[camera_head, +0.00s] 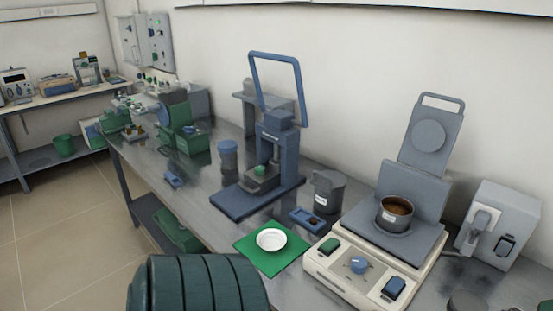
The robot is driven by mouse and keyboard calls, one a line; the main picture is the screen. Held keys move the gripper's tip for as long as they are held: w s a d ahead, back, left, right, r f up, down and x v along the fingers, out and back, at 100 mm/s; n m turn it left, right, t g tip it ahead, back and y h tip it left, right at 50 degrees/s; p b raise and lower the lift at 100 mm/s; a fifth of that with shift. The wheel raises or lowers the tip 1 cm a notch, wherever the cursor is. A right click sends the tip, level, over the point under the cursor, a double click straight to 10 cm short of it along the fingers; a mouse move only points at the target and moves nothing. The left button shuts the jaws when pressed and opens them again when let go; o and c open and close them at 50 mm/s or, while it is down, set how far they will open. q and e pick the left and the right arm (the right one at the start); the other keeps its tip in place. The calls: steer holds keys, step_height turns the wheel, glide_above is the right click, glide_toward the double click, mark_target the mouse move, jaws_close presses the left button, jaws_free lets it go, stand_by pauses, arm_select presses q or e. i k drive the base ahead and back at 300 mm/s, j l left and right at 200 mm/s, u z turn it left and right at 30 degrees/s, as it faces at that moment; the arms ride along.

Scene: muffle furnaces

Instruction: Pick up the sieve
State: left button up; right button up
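I cannot tell for sure which thing is the sieve. A round, dark metal vessel (395,213) with brown contents sits on the plate of a cream-coloured device (340,277) at the right, in front of its raised lid (431,137). A grey metal cup (327,190) with a side handle and a small label stands left of that device. A dark blue-grey cylinder (228,160) stands farther back, left of the blue press. Neither of my grippers can be made out in the head view.
A white dish (271,239) lies on a green mat (272,258) near the bench's front edge. A blue press (277,155) stands behind it, with a small blue tray (307,220) nearby. A grey box (500,224) stands far right. Bare bench (195,205) shows at left.

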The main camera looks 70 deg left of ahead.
mark_target(393, 209)
steer(key=u, duration=2.05)
